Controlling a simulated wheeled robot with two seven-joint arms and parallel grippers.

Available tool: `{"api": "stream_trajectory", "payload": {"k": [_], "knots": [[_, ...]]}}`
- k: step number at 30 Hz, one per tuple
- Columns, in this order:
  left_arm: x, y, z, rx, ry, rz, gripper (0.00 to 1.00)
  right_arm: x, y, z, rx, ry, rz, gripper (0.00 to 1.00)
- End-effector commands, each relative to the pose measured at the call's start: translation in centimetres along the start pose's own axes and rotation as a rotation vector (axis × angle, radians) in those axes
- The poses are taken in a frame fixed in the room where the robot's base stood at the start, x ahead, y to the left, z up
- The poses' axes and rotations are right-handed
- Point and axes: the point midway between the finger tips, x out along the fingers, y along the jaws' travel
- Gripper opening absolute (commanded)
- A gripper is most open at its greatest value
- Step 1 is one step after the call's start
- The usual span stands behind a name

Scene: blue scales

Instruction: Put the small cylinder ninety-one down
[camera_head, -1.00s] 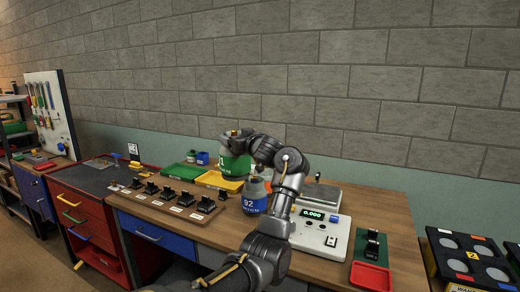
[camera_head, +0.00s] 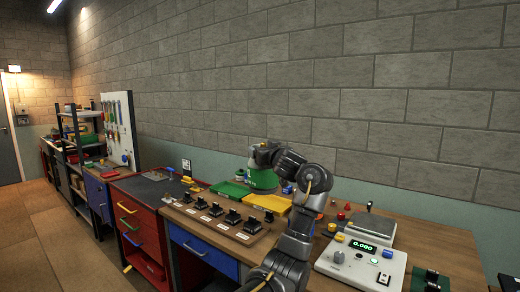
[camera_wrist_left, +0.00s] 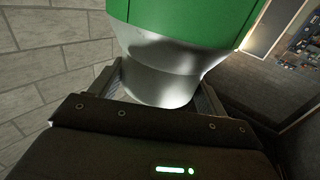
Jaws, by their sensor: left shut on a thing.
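A green cylinder (camera_head: 264,180) with a grey metal neck hangs from my left gripper (camera_head: 262,155) in the head view. It appears above the bench, in front of the wall, near the trays. In the left wrist view the green body (camera_wrist_left: 190,18) fills the top, and the fingers of my left gripper (camera_wrist_left: 158,92) are shut around its grey neck (camera_wrist_left: 160,72). No number can be read on it now. My right gripper is not in view.
A green tray (camera_head: 230,189) and a yellow tray (camera_head: 268,203) lie on the bench. A rack with black holders (camera_head: 216,216) stands in front. A scale reading 0.000 (camera_head: 362,247) and a grey plate (camera_head: 370,228) are at right. Small red pieces (camera_head: 341,216) lie between.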

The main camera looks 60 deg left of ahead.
Motion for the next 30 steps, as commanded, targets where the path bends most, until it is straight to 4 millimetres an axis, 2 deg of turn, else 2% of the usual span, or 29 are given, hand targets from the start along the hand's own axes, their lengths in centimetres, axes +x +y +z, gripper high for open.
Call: {"api": "stream_trajectory", "payload": {"k": [5, 11, 18, 26, 30], "knots": [[-2.5, 2.3, 1.4, 0.001, 0.006, 0.127, 0.04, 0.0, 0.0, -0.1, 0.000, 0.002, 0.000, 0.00], [-6.3, 5.2, 4.2, 0.002, 0.006, 0.306, 0.04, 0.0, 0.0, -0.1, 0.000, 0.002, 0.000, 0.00], [-14.1, 8.1, 10.4, 0.008, 0.004, 0.603, 0.04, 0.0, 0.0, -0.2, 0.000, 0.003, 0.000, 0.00], [-21.7, 8.8, 16.6, 0.013, 0.005, 0.852, 0.04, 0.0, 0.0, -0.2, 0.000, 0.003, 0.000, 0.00], [-26.5, 8.7, 20.4, 0.014, 0.004, 0.996, 0.04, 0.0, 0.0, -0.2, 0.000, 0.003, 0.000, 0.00]]}}
